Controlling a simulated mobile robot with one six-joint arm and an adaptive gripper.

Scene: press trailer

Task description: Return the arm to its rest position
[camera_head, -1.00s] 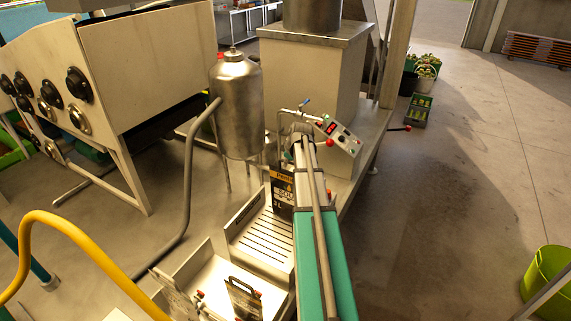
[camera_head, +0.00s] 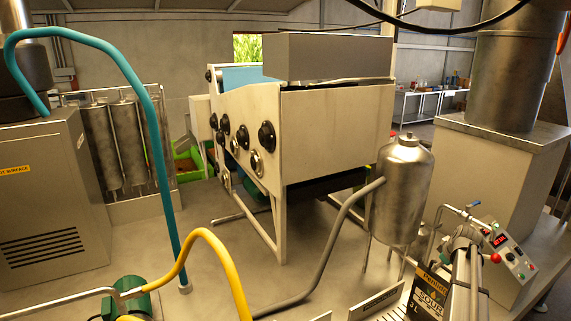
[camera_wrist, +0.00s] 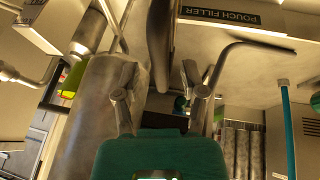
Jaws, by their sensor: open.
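In the wrist view my gripper (camera_wrist: 160,72) has its two grey fingers spread apart with nothing between them. Its teal body fills the bottom middle. A metal cylinder stands behind the left finger, and an inverted "POUCH FILLER" sign (camera_wrist: 233,15) shows above right. In the head view, part of my arm (camera_head: 463,285) shows at the lower right, beside a black pouch (camera_head: 432,292) marked "SOUR 3 L". The fingers cannot be made out there.
A control box (camera_head: 508,250) with a red display is close to the arm's right. A steel tank (camera_head: 403,195) and a grey hose (camera_head: 335,235) stand left of it. A large knobbed machine (camera_head: 335,130) is behind. A yellow hose (camera_head: 225,260) and teal pipe (camera_head: 160,170) are at left.

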